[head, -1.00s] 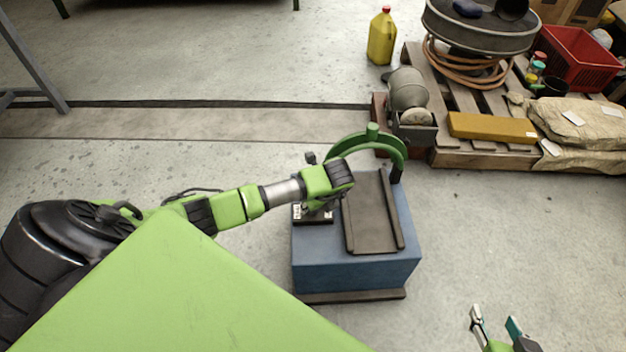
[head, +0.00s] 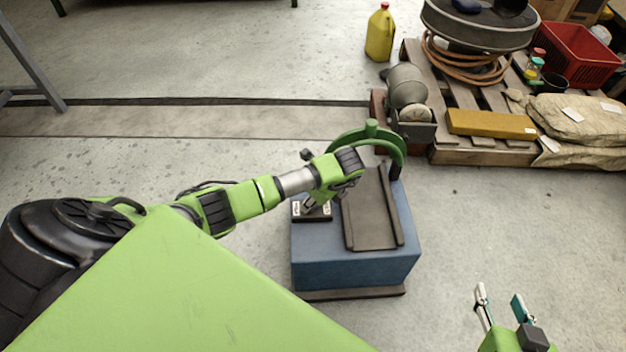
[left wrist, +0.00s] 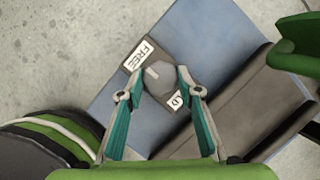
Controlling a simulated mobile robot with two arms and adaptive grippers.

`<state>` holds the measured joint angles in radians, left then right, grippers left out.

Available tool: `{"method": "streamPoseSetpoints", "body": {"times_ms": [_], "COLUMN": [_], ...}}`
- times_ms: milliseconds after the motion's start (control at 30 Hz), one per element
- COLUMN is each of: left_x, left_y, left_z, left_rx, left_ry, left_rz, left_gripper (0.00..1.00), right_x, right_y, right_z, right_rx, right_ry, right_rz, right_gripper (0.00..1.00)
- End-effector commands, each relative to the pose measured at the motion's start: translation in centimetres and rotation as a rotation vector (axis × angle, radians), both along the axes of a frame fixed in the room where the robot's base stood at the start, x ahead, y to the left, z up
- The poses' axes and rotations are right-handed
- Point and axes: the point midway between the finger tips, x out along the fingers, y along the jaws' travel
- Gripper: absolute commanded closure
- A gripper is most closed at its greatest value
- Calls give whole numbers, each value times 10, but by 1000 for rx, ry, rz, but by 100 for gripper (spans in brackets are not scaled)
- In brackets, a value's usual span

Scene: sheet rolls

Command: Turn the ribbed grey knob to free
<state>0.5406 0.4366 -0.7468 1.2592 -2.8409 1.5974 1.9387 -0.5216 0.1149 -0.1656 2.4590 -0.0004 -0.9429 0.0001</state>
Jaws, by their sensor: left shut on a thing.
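The grey knob (left wrist: 158,77) sits on a dark plate on the blue box (head: 345,270). In the left wrist view a white FREE label (left wrist: 138,54) lies up and left of the knob. A second label, partly hidden by a finger and reading LD (left wrist: 178,102), lies down and right. My left gripper (left wrist: 160,88) is shut on the knob, one finger on each side. In the head view my left gripper (head: 314,204) hides the knob. I cannot tell exactly where the knob points. My right gripper (head: 501,298) is open and empty, low at the right.
A green arch (head: 372,134) and a dark grey channel (head: 372,215) stand on the box beside the knob. A bench grinder (head: 408,90), a yellow jug (head: 380,35) and a loaded pallet (head: 490,158) are behind. The floor right of the box is clear.

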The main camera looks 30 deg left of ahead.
Motion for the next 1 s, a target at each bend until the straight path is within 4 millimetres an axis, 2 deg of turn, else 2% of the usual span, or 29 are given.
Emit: {"method": "streamPoseSetpoints", "body": {"times_ms": [100, 133, 200, 500, 633, 767, 1000], "left_x": [-1, -1, -1, 0, 0, 0, -3], "left_y": [-1, -1, -1, 0, -3, -11, -32], "left_z": [-1, -1, -1, 0, 7, 27, 75], "left_rx": [-3, -3, -2, -1, -1, -1, -3], "left_ry": [2, 2, 2, 0, -2, -5, -4], "left_rz": [1, 1, 1, 0, -1, -2, -2], "left_gripper": [89, 65, 52, 52, 52, 52, 52], "right_x": [0, 0, 0, 1, 1, 0, 0], "right_y": [0, 0, 0, 1, 1, 1, 0], "right_z": [0, 0, 0, 1, 1, 1, 1], "right_rx": [0, 0, 0, 2, 2, 2, 1], "right_ry": [0, 0, 0, -4, -4, -3, -2], "right_rz": [0, 0, 0, 2, 2, 2, 1], "right_gripper": [60, 60, 60, 60, 60, 60, 60]}}
